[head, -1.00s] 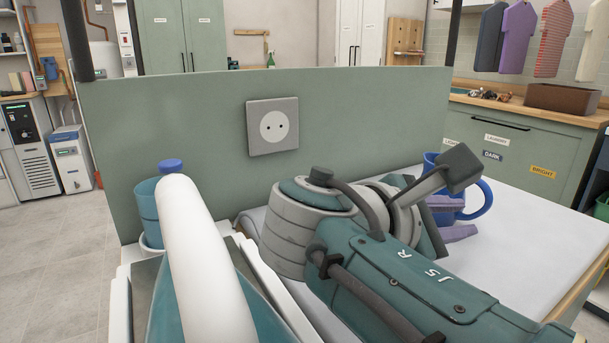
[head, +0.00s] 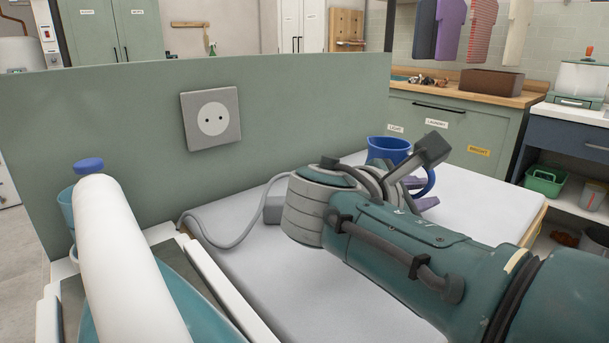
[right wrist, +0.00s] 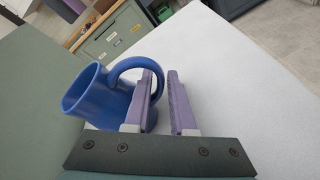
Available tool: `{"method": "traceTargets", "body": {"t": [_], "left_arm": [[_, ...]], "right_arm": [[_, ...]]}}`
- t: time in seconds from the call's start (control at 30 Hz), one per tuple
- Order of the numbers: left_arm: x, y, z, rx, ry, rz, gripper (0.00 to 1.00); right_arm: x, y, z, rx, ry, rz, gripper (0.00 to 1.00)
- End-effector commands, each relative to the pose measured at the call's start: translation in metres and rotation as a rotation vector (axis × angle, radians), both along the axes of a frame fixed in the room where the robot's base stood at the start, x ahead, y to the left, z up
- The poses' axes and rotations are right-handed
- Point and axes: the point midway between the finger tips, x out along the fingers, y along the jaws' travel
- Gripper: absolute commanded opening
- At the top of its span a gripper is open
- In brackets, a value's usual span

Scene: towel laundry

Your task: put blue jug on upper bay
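The blue jug (head: 388,149) stands upright on the white tabletop near the green panel in the head view, partly hidden by my right arm. In the right wrist view the jug (right wrist: 100,93) is left of the fingers, with its handle (right wrist: 138,66) reaching across to them. My right gripper (head: 418,194) has purple fingers beside the handle. Its fingers (right wrist: 165,100) stand apart with a visible gap. The handle's outer part appears to lie in that gap, close to the left finger. My left gripper is not in view, and I cannot make out an upper bay.
The green panel (head: 300,105) with a socket (head: 212,118) borders the table's back. A large white and teal appliance (head: 125,260) fills the left foreground, with a blue-capped bottle (head: 67,205) behind it. A grey cord (head: 235,243) lies on the tabletop (head: 290,295), whose front middle is clear.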

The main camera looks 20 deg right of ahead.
Motion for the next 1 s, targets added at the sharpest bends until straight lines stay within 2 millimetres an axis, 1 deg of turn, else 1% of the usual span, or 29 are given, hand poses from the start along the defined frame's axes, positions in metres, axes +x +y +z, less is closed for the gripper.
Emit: {"method": "traceTargets", "body": {"t": [0.03, 0.17, 0.2, 1.0], "left_arm": [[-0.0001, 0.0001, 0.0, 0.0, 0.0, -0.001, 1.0], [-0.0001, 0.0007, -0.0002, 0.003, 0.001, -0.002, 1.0], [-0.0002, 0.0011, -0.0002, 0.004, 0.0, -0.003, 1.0], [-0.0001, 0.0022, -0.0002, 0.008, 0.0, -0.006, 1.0]], "right_arm": [[-0.0001, 0.0002, -0.0001, 0.0, 0.0, 0.0, 0.16], [-0.0003, 0.0004, -0.0001, 0.0, 0.0, 0.0, 0.01], [-0.0002, 0.0004, -0.0001, 0.0, 0.0, 0.0, 0.0], [-0.0003, 0.0007, -0.0004, 0.001, 0.001, 0.0, 0.0]]}}
